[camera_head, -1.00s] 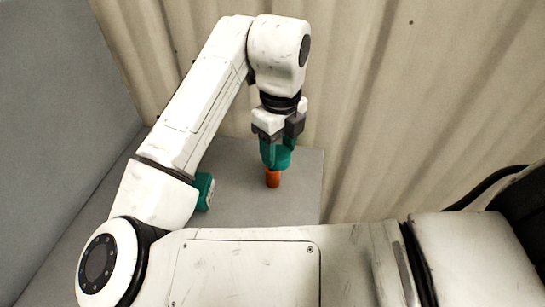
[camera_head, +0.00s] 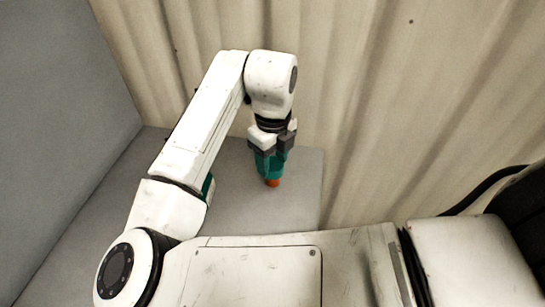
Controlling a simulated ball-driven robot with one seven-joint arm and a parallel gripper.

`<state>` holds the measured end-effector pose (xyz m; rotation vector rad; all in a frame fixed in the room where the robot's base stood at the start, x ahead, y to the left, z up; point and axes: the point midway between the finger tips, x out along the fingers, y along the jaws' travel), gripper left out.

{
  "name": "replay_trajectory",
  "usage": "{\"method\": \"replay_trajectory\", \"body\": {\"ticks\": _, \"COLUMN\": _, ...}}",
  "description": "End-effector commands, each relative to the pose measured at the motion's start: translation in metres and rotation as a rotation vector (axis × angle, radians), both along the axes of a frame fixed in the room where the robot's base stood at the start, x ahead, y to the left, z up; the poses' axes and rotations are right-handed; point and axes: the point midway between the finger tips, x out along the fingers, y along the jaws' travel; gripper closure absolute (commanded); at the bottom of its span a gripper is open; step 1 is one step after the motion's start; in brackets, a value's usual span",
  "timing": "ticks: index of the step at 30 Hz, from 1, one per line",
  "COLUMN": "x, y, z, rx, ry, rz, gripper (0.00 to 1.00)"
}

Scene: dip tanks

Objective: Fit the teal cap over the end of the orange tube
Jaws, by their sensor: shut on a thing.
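My gripper (camera_head: 270,162) points down over the grey table and is shut on the teal cap (camera_head: 271,168). The grey jaw parts and the gripper's lower end hide some of the cap's upper part. The orange tube (camera_head: 272,183) stands directly below the cap, and only a short orange piece of it shows under the cap's lower edge. The cap and tube look lined up and meet in the picture. The cap appears to be around the tube's upper end, but I cannot tell how deep the tube sits inside.
The grey table top (camera_head: 235,212) is bare around the tube. A ribbed beige wall (camera_head: 400,120) rises behind and to the right, and a grey panel (camera_head: 60,90) stands on the left. A black cable (camera_head: 485,190) runs at the right.

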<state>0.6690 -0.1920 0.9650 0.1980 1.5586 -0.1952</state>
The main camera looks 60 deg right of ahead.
Motion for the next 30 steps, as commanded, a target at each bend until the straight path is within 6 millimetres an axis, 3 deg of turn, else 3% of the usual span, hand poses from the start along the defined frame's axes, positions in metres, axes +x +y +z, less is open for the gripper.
{"method": "replay_trajectory", "body": {"ticks": 8, "x": 0.0, "y": 0.0, "z": 0.0, "rx": 0.0, "ry": 0.0, "rz": 0.0, "gripper": 0.23}}
{"method": "replay_trajectory", "body": {"ticks": 19, "x": 0.0, "y": 0.0, "z": 0.007, "rx": 0.0, "ry": -0.001, "rz": 0.0, "gripper": 0.22}}
{"method": "replay_trajectory", "body": {"ticks": 23, "x": 0.001, "y": -0.001, "z": 0.026, "rx": 0.0, "ry": -0.002, "rz": -0.001, "gripper": 0.22}}
{"method": "replay_trajectory", "body": {"ticks": 30, "x": 0.0, "y": 0.0, "z": 0.077, "rx": 0.0, "ry": -0.003, "rz": -0.002, "gripper": 0.22}}
